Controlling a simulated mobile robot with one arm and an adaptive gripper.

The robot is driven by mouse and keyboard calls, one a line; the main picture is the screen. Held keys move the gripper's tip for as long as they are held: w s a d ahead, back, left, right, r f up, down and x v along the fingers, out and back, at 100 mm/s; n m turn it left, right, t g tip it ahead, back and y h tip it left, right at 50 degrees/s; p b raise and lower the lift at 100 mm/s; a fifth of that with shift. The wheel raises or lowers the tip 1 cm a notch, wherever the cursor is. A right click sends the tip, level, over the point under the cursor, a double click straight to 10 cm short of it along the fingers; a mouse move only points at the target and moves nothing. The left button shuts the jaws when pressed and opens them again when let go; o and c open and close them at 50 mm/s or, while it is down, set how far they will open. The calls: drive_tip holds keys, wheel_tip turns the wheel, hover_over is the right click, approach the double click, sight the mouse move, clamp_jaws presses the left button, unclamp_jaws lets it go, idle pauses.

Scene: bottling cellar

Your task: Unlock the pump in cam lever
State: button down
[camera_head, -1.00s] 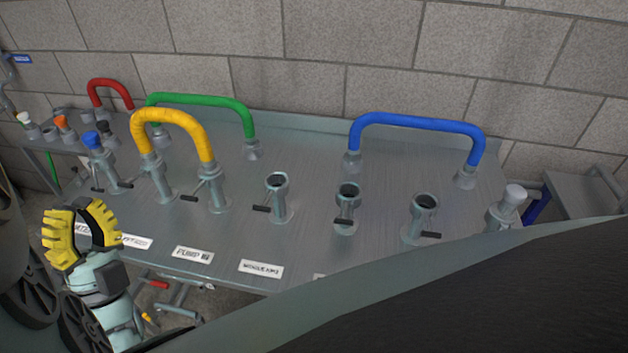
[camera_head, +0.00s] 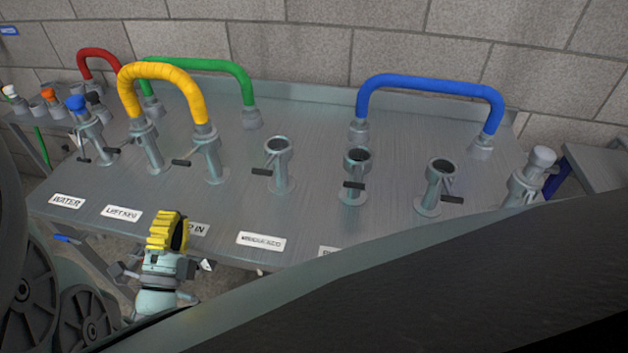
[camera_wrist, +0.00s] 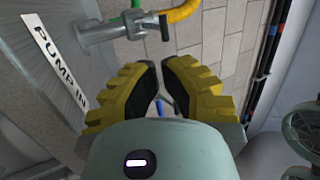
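The PUMP IN label (camera_head: 197,229) is partly hidden by my gripper in the head view; it reads clearly in the wrist view (camera_wrist: 55,62). Behind it stands a grey port (camera_head: 209,155) with the yellow hose (camera_head: 165,72) on top. Its dark cam lever (camera_head: 181,163) sticks out to the left. In the wrist view the lever (camera_wrist: 165,27) projects from the coupling (camera_wrist: 112,30), ahead of the fingertips. My gripper (camera_head: 170,225), with yellow ribbed fingers, is in front of the bench edge, below and apart from the lever. Its fingers (camera_wrist: 160,70) show a narrow gap with nothing between.
Neighbouring ports carry similar levers, one at the yellow hose's left end (camera_head: 150,150) and open-topped ones (camera_head: 281,165) to the right. Green (camera_head: 205,65) and blue (camera_head: 430,85) hoses arch behind. The bench top (camera_head: 320,215) between ports is bare. A block wall closes the back.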

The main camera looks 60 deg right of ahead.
sight(186, 165)
drive_tip(key=p+x, duration=0.2)
drive_tip(key=x, duration=0.7)
drive_tip(key=shift+d, duration=0.15)
drive_tip(key=shift+w, duration=0.1)
idle(0.4)
drive_tip(key=shift+y, duration=0.3)
drive_tip(key=shift+w+d+r+b, duration=0.1)
drive_tip(key=shift+d+r+b, duration=0.05)
drive_tip(key=shift+r+b, duration=0.2)
drive_tip(key=shift+r+g+y, duration=0.2)
drive_tip(key=shift+g+y, duration=0.1)
